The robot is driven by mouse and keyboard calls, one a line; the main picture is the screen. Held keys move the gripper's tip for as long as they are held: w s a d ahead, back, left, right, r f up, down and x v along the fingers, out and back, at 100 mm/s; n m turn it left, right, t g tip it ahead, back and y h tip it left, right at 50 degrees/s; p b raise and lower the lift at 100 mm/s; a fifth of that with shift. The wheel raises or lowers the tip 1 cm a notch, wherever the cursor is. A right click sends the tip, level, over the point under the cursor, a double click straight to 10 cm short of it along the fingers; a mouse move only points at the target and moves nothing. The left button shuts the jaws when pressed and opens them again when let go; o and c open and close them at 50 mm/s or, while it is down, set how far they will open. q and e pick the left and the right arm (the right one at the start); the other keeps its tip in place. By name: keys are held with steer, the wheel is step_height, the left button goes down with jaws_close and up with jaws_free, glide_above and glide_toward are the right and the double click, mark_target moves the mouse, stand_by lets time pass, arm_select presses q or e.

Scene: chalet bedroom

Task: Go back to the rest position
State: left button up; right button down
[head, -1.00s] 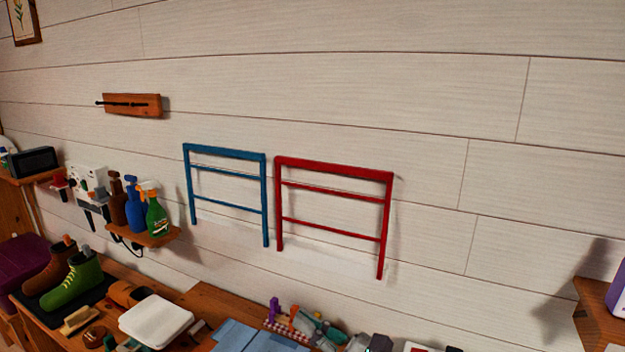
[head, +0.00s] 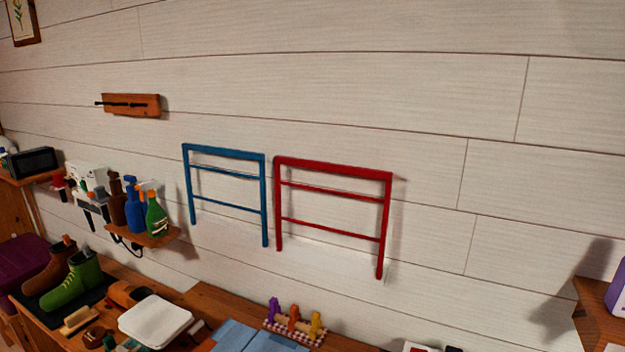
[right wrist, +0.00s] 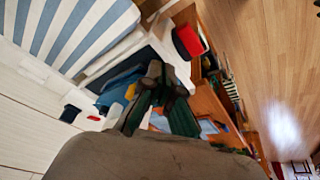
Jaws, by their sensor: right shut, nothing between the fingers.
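My right gripper (right wrist: 160,92) shows in the right wrist view, with dark green and grey fingers. It is shut with nothing held. It points over a cluttered area, and I see no contact with anything. In the head view neither gripper nor arm is in sight. My left gripper is in no view.
In the head view a blue rack (head: 228,205) and a red rack (head: 335,222) are on the white plank wall. A shelf (head: 603,315) juts out at right.

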step_height(320, 180, down, 32)
steer(key=s+g+b, duration=0.2)
steer(key=s+b, duration=0.1)
steer(key=b, duration=0.3)
steer(key=s+d+f+b, duration=0.1)
steer(key=s+f+b, duration=0.1)
steer(key=s+f, duration=0.6)
steer(key=s+d+f+g+b, duration=0.1)
steer(key=s+f+b, duration=0.1)
steer(key=s+f, duration=0.6)
step_height(320, 180, down, 4)
steer(key=shift+s+d+f, duration=0.15)
steer(key=shift+d+f, duration=0.1)
steer(key=shift+d, duration=0.15)
